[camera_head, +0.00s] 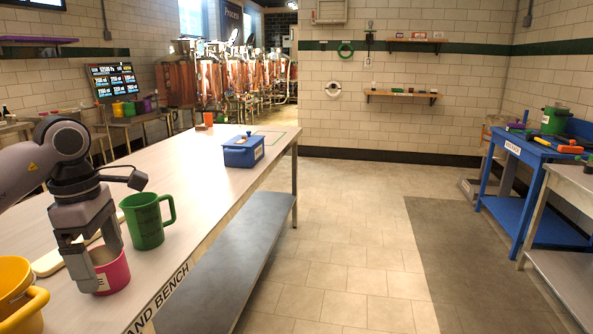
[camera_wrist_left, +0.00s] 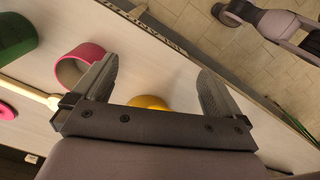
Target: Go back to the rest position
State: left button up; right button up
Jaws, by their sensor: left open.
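My left gripper (camera_head: 85,265) is above the bench by a pink cup (camera_head: 113,270), its jaws apart. In the head view its fingers overlap the cup. In the left wrist view the gripper (camera_wrist_left: 155,92) is open, with the pink cup (camera_wrist_left: 70,72) beside one finger, outside the gap. Nothing is held between the fingers. A yellow container (camera_wrist_left: 148,102) shows beyond the gripper's palm edge. My right gripper cannot be made out.
A green jug (camera_head: 145,222) stands just right of the gripper on the long bench (camera_head: 195,170). A yellow jug (camera_head: 18,295) is at near left. A pale wooden handle (camera_head: 48,263) lies behind the gripper. A blue box (camera_head: 240,153) is farther along. The floor right of the bench is clear.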

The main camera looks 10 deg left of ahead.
pick_arm(q)
jog(key=s+d+f+n+t+h+p, duration=0.15)
jog(key=d+n+h, duration=0.35)
jog(key=d+h, duration=0.75)
jog(key=s+d+f+n+t+h+p, duration=0.2)
jog(key=d+n+h, duration=0.45)
jog(key=d, duration=1.15)
jog(key=a+f+n+t+y+p, duration=0.2)
jog(key=a+f+n+t+y, duration=0.35)
jog(key=n, duration=0.75)
jog(key=a+f+n+t+y+p, duration=0.1)
jog(key=a+f+n+t+y, duration=0.25)
jog(key=n+t+y, duration=0.65)
jog(key=s+a+f+n+g+y, duration=0.1)
jog(key=s+a+f+n+g, duration=0.1)
jog(key=s+f+n+g, duration=0.2)
jog(key=s+a+f+n+g+y+p, duration=0.1)
jog(key=s+a+f+n+g, duration=0.2)
jog(key=s+f+n, duration=0.6)
notch_tip(320, 180, down, 3)
jog(key=shift+s+r+n+g, duration=0.15)
jog(key=shift+n+g, duration=0.2)
jog(key=shift+g, duration=0.55)
jog(key=shift+a, duration=0.1)
